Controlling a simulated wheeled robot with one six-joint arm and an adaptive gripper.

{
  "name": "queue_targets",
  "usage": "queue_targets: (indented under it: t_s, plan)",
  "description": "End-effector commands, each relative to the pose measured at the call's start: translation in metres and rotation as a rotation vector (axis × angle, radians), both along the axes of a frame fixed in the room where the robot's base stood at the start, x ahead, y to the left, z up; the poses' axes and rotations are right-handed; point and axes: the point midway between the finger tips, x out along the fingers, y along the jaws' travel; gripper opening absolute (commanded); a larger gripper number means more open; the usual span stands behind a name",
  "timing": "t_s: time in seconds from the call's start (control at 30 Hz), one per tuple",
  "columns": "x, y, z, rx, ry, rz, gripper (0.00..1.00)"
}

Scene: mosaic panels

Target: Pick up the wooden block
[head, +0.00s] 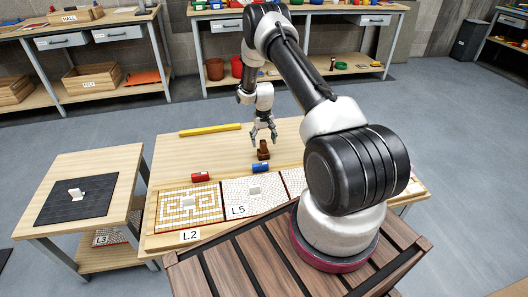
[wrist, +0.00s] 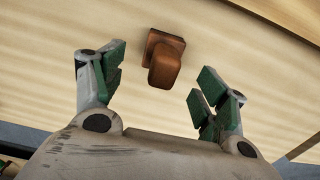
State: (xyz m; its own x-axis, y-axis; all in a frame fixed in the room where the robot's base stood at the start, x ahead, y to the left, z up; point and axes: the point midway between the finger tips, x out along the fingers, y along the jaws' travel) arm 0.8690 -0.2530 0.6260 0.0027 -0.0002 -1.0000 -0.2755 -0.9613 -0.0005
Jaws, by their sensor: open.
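A brown wooden block (head: 264,150) stands on the light wooden table (head: 180,150), toward its middle. It looks stepped, with a wide base and a narrower raised part. In the wrist view the block (wrist: 165,58) lies ahead of the fingertips, between their lines and a little nearer the left finger. My gripper (head: 264,138) is open above the block and points down. In the wrist view its two green-padded fingers (wrist: 158,85) are spread wide, with nothing between the pads. Neither finger appears to touch the block.
A blue piece (head: 261,168) lies just in front of the block, and a red piece (head: 201,176) farther left. Mosaic panels labelled L2 (head: 190,203) and L5 (head: 256,193) fill the front edge. A yellow bar (head: 210,130) lies at the back left. The table's back left is mostly clear.

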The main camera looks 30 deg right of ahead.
Motion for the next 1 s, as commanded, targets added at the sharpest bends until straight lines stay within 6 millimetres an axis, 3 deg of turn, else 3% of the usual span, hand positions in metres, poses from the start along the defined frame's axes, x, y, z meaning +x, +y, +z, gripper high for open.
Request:
queue_targets:
  t_s: [0.43, 0.73, 0.77, 1.0]
  plan:
    - [-0.005, 0.003, -0.063, 0.001, 0.003, -0.001, 0.73]
    - [-0.004, 0.003, -0.069, 0.001, 0.002, -0.001, 0.73]
    - [-0.004, 0.003, -0.069, 0.001, 0.002, -0.001, 0.71]
    - [-0.005, 0.003, -0.069, 0.001, 0.002, -0.001, 0.28]
